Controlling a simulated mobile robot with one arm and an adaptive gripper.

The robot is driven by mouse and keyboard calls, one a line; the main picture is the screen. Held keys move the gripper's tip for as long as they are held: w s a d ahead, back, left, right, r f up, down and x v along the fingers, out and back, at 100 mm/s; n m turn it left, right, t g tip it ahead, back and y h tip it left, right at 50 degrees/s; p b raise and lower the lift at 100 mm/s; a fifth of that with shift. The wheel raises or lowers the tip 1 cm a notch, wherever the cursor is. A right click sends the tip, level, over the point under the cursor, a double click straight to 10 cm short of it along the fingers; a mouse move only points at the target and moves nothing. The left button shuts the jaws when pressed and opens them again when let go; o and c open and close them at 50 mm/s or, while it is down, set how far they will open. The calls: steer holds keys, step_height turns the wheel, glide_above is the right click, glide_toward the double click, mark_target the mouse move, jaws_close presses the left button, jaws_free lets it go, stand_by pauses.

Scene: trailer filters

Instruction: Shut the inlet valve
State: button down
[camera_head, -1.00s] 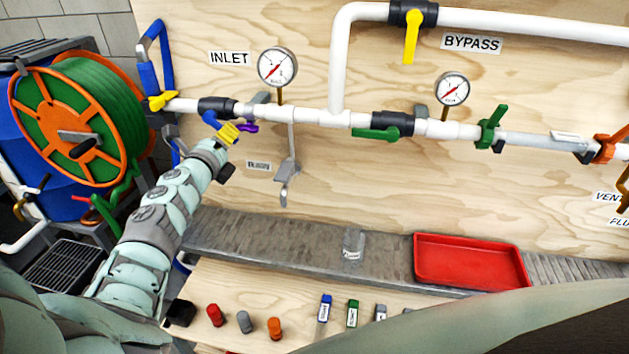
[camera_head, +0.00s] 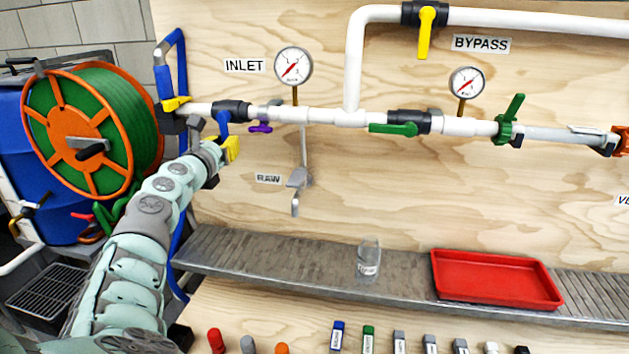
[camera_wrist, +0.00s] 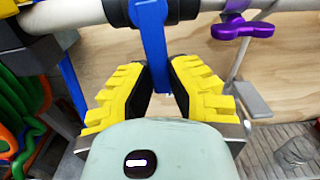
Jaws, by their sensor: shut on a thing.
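The inlet valve is a black body (camera_head: 232,110) on the white pipe under the INLET label, with a blue lever handle (camera_head: 222,124). The handle points downward, across the pipe. My gripper (camera_head: 226,150) is at the handle, with its yellow finger pads showing. In the wrist view, the blue handle (camera_wrist: 153,45) comes down from the pipe between the two fingers of my gripper (camera_wrist: 160,85).
A purple tap handle (camera_head: 261,127) is close right of my gripper. An orange-and-green hose reel (camera_head: 82,140) stands left. A yellow-handled valve (camera_head: 175,103) is left on the pipe. A glass jar (camera_head: 369,258) and red tray (camera_head: 495,279) are on the ledge below.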

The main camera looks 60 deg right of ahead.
steer(key=shift+w+f+m, duration=0.1)
steer(key=shift+m, duration=0.4)
steer(key=c, duration=0.9)
jaws_free()
steer(key=shift+w+a, duration=0.1)
steer(key=shift+a, duration=0.5)
steer(key=shift+v, duration=5.45)
steer(key=shift+d, duration=0.1)
